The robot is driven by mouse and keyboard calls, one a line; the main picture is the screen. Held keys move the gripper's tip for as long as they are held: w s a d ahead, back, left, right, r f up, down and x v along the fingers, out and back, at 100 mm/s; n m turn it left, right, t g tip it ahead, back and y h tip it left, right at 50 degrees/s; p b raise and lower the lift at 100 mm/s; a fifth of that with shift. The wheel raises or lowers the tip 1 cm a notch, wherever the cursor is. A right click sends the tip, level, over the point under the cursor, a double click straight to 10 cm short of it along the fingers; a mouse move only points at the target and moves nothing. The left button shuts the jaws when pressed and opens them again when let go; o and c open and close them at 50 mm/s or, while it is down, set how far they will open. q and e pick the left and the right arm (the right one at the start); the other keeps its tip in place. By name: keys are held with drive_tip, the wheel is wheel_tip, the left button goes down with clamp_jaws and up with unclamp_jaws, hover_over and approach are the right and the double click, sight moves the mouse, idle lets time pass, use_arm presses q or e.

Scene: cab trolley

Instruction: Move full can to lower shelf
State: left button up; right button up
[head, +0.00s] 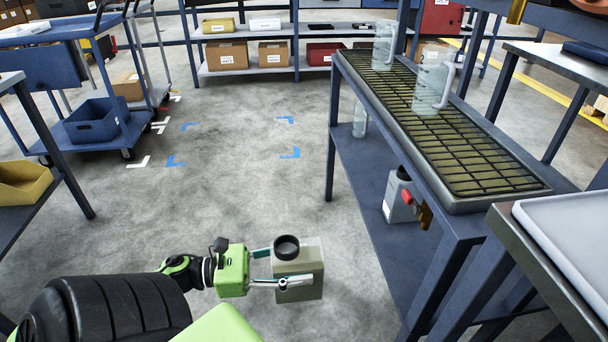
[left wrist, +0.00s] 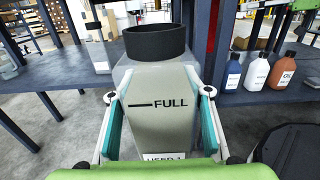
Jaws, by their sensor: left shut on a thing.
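My left gripper (head: 268,268) is shut on a grey-beige can (head: 305,270) with a black cap, held upright in the air above the floor. In the left wrist view the can (left wrist: 160,110) shows a line marked FULL, with a finger on each side and a partly hidden label below. The blue bench at right has a lower shelf (head: 375,185), which stands apart from the can. A similar can (head: 399,198) with a dark cap stands on that shelf, partly behind a red-handled tap (head: 409,197). My right gripper is not in view.
A grated tray (head: 440,130) with clear jugs (head: 431,88) tops the bench. A clear jug (head: 360,118) stands on the shelf's far end. The wrist view shows blue, white and brown bottles (left wrist: 286,72). Bench legs (head: 440,280) stand near. Open floor (head: 240,190) lies ahead.

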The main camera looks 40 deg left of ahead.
sight(278, 265)
use_arm(q)
drive_tip(key=shift+v, duration=2.05)
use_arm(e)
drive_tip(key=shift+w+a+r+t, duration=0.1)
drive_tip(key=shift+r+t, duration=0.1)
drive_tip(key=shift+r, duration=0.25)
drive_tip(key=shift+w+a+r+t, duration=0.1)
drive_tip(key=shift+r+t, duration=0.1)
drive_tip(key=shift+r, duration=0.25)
use_arm(q)
drive_tip(key=shift+r, duration=0.15)
